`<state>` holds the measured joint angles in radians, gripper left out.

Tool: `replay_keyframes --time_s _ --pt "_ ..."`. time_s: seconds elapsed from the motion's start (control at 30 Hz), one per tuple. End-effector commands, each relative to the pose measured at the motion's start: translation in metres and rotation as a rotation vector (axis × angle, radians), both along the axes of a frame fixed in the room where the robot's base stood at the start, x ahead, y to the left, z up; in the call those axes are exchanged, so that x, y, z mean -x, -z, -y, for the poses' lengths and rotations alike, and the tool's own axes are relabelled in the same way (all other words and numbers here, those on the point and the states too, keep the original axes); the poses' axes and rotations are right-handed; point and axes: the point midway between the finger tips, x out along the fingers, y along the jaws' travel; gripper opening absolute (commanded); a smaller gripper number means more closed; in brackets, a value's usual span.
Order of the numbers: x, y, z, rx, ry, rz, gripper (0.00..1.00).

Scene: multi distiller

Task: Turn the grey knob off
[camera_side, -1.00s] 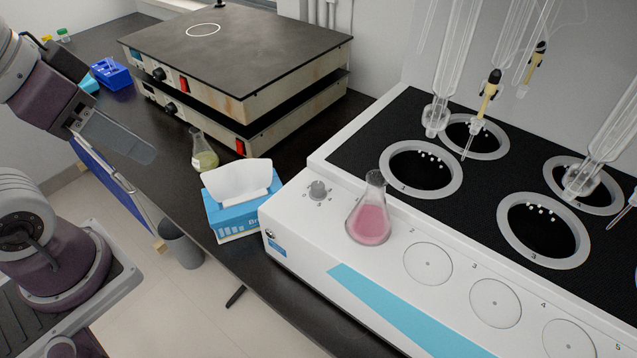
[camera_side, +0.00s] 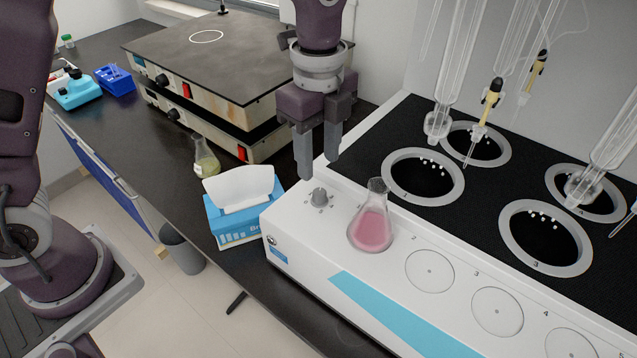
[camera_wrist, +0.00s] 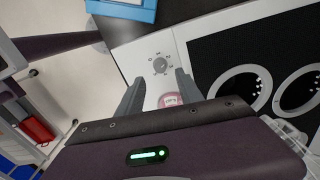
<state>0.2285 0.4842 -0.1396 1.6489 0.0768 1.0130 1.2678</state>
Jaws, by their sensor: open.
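The grey knob (camera_side: 319,196) stands on the white top of the multi distiller (camera_side: 300,238), at its left end, with small marks around it. In the wrist view the knob (camera_wrist: 160,66) lies beyond the fingertips, roughly between their lines. My gripper (camera_side: 319,170) points down just above and behind the knob, apart from it. Its two fingers are spread with nothing between them. The knob's pointer direction is too small to tell for sure.
A flask of pink liquid (camera_side: 371,228) stands close to the right of the knob. A blue tissue box (camera_side: 235,226) is to the left on the dark bench. Stacked hotplates (camera_side: 215,85) stand behind. A yellow-green flask (camera_side: 206,160) is near them.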

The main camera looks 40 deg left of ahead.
Motion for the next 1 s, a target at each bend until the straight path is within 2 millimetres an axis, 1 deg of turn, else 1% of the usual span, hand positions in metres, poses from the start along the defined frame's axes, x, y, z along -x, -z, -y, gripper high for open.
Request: replay_keyframes --time_s 0.2,0.33,0.47,0.67,0.9,1.0 --pt "0.001 0.041 0.000 -0.002 0.005 -0.007 0.43" --pt "0.000 0.060 0.000 -0.001 0.004 -0.004 0.43" --pt "0.000 0.069 0.000 0.000 0.002 -0.002 0.43" --pt "0.000 0.069 0.000 0.000 0.001 0.000 0.43" --pt "0.000 0.069 0.000 0.000 0.001 -0.001 0.00" --pt "0.000 0.069 0.000 0.000 0.001 0.000 0.00"
